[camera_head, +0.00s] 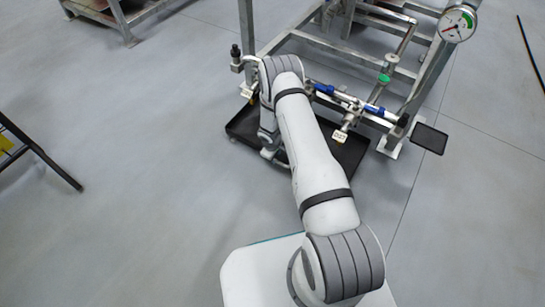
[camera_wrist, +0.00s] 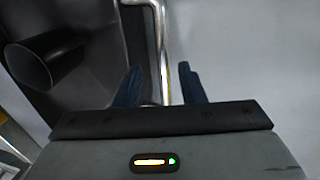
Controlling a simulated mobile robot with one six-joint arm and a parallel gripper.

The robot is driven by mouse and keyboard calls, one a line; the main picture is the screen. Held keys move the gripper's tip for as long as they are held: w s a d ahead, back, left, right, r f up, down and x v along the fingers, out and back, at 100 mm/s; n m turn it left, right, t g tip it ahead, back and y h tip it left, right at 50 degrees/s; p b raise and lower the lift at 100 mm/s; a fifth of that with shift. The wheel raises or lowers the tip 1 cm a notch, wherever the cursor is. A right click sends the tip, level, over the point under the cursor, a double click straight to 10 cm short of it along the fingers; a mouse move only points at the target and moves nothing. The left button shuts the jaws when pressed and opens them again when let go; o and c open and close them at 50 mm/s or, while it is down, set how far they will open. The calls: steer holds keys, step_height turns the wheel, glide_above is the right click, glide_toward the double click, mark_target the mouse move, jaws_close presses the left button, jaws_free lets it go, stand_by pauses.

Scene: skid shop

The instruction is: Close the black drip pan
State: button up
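The black drip pan (camera_head: 350,153) lies low at the foot of the metal skid, and my arm covers its middle. In the wrist view its dark surface (camera_wrist: 98,60) fills the left side. A shiny metal bar (camera_wrist: 146,40), looking like the pan's handle, runs along the pan's edge and down between my fingers. My gripper (camera_wrist: 158,88) is open, with one dark blue finger on each side of the bar. The bar is closer to the left finger, and I cannot tell whether they touch. In the head view the fingers are mostly hidden behind my arm.
The metal skid frame (camera_head: 424,84) stands behind the pan, with blue-handled piping (camera_head: 325,89) above it and a round gauge (camera_head: 457,24). A dark open cylinder (camera_wrist: 28,67) shows left in the wrist view. A small black plate (camera_head: 429,138) is at right. The near floor is clear.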

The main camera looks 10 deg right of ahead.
steer(key=r, duration=0.2)
steer(key=r+p, duration=0.1)
steer(key=r, duration=0.3)
steer(key=shift+s+a+p, duration=0.3)
steer(key=shift+s+a, duration=0.05)
steer(key=shift+a, duration=0.05)
steer(key=shift+f, duration=0.1)
steer(key=s+d+r+m+h+p, duration=0.15)
steer(key=r+p, duration=0.55)
steer(key=r, duration=1.7)
steer(key=s+r+m+y+p, duration=0.2)
steer(key=r+p, duration=0.6)
steer(key=r, duration=1.6)
steer(key=s+r+m+p, duration=0.2)
steer(key=s+r+p, duration=0.3)
steer(key=r, duration=0.6)
steer(key=s+r+m+p, duration=0.2)
steer(key=s+r+p, duration=0.1)
steer(key=s+r, duration=0.55)
steer(key=s+a+r+m+t+y+p, duration=0.1)
steer(key=s+a+r+p, duration=0.2)
steer(key=s+r+p, duration=0.5)
steer(key=s+r, duration=0.5)
steer(key=r, duration=0.2)
steer(key=shift+s+a, duration=0.3)
steer(key=shift+a, duration=0.1)
